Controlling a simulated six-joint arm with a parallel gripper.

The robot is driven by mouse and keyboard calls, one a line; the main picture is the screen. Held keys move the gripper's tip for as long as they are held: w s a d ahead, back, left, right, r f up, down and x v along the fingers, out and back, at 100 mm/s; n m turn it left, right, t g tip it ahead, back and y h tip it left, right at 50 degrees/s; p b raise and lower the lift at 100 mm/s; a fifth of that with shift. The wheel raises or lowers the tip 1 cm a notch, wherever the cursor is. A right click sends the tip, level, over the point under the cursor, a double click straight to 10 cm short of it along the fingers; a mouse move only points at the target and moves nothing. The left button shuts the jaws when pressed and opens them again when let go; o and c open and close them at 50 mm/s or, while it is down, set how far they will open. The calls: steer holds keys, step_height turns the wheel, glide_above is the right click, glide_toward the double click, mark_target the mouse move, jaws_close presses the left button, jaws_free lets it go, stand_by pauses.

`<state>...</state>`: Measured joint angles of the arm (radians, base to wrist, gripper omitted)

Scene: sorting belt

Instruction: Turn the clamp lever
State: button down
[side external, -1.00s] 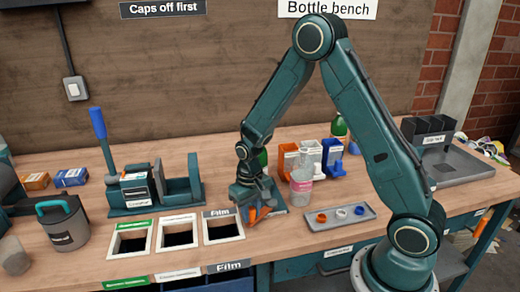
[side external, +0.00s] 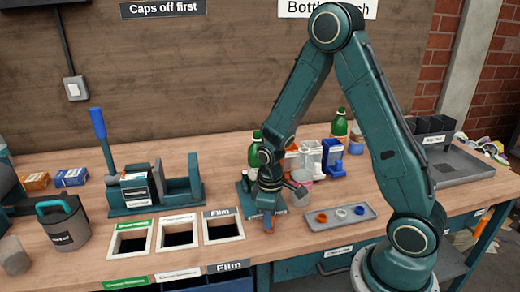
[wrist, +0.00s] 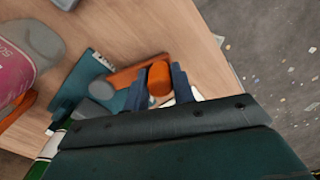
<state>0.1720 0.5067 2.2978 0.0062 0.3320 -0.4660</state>
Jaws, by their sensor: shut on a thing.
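The clamp lever (side external: 268,228) is orange and sticks out from the teal clamp base (side external: 244,188) near the front edge of the bench. In the wrist view the lever (wrist: 122,76) is an orange bar with a rounded knob at its end. My gripper (side external: 268,212) points down over the lever; in the wrist view its two dark blue fingers (wrist: 160,88) stand on either side of the knob, shut on it. A green bottle (side external: 255,152) stands behind the clamp, partly hidden by my arm.
A clear pink-labelled bottle (side external: 303,190) stands just right of my gripper. A grey tray (side external: 325,224) with caps lies further right. Framed bin openings (side external: 224,239), one labelled Film, are to the left. Orange, white and blue holders (side external: 310,150) stand behind.

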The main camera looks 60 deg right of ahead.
steer(key=c, duration=1.2)
jaws_free()
steer(key=shift+o, duration=0.2)
steer(key=shift+r, duration=0.1)
step_height(320, 180, up, 14)
steer(key=shift+s, duration=0.1)
steer(key=s+a+r+m+t, duration=0.1)
steer(key=s+a+r+t, duration=0.1)
steer(key=s+r, duration=0.4)
steer(key=s+a+r+m+t, duration=0.2)
steer(key=s+r, duration=0.4)
steer(key=s, duration=0.3)
steer(key=shift+a+t, duration=0.8)
steer(key=shift+a, duration=0.15)
